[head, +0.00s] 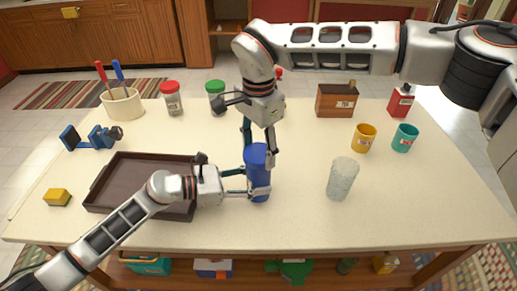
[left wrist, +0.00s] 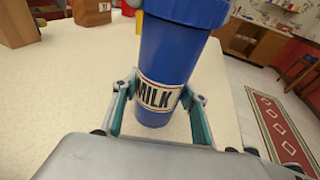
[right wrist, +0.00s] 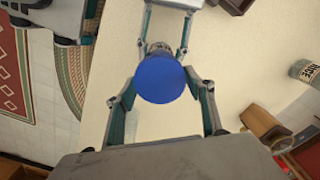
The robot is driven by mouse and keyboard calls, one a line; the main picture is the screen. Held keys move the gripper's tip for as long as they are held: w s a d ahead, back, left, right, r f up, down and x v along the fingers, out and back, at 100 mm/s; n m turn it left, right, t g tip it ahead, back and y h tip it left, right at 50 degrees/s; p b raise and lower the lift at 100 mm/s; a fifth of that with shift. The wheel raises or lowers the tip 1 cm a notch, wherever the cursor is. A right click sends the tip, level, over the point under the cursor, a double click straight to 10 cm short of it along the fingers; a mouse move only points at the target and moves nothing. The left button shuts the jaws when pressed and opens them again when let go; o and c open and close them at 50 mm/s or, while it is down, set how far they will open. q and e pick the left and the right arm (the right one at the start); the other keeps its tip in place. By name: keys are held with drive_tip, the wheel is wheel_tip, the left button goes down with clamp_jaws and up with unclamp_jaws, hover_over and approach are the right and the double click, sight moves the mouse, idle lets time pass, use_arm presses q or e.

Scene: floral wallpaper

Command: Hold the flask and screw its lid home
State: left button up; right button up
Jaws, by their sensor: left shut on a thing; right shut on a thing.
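The blue flask (head: 257,184) stands upright near the table's middle. In the left wrist view the flask (left wrist: 172,60) carries a pale MILK label. My left gripper (head: 247,184) is shut on the flask's lower body from the left; its fingers lie on both sides in the left wrist view (left wrist: 160,110). The blue lid (right wrist: 160,79) is on top of the flask, and its ribbed edge shows in the left wrist view (left wrist: 190,10). My right gripper (head: 258,150) points down from above and is shut on the lid. I cannot tell how tightly the lid sits.
A brown tray (head: 127,165) lies left of the flask, under my left arm. A clear glass (head: 342,179) stands to the right, with yellow (head: 364,138) and teal (head: 405,138) cups behind it. Jars, a utensil crock (head: 122,104) and a wooden box (head: 337,101) line the back.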

drive_tip(key=m, duration=0.8)
drive_tip(key=shift+m, duration=0.4)
drive_tip(key=o, duration=0.9)
drive_tip(key=shift+c, duration=0.2)
drive_tip(key=n, duration=1.2)
drive_tip(key=shift+n, duration=0.4)
